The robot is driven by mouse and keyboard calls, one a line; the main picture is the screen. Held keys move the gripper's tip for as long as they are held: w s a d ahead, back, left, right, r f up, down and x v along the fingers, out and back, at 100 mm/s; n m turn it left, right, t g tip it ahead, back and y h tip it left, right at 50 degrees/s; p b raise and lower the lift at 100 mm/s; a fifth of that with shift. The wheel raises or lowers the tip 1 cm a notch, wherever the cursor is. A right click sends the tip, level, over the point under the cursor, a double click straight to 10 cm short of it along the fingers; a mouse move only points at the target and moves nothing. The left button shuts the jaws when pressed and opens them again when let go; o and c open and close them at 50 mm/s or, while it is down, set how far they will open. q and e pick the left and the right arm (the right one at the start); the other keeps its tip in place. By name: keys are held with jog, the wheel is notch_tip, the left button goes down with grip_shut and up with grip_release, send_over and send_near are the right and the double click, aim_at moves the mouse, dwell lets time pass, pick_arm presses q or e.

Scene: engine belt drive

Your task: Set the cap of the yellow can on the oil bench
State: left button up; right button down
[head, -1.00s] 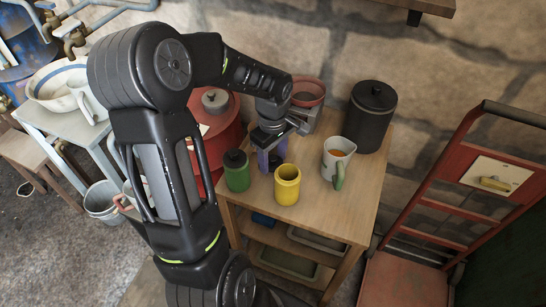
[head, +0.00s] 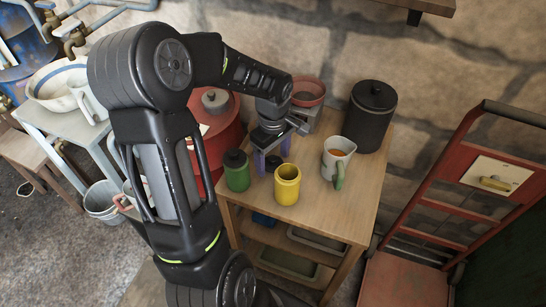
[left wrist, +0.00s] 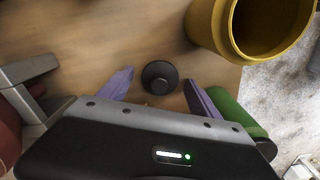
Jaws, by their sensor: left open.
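The yellow can (head: 287,187) stands open, without a cap, on the wooden oil bench (head: 317,208); its open mouth also shows in the left wrist view (left wrist: 229,28). A small round black cap (left wrist: 160,77) rests on the bench top in the left wrist view. It also shows as a dark spot (head: 273,163) behind the yellow can in the head view. My left gripper (head: 272,166) is open, its purple fingers apart on either side of the cap and not touching it. The left wrist view shows both fingers (left wrist: 157,88). My right gripper is out of view.
A green can (head: 237,171) with a black cap stands left of the yellow can. A grey jug (head: 337,160), a black canister (head: 370,117) and a scale with a red pan (head: 307,92) are on the bench. The front right of the bench top is clear.

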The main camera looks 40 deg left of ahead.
aim_at(273, 158)
pick_arm(q)
jog(key=shift+r, duration=0.45)
notch_tip(273, 158, up, 11)
jog(key=shift+r, duration=0.15)
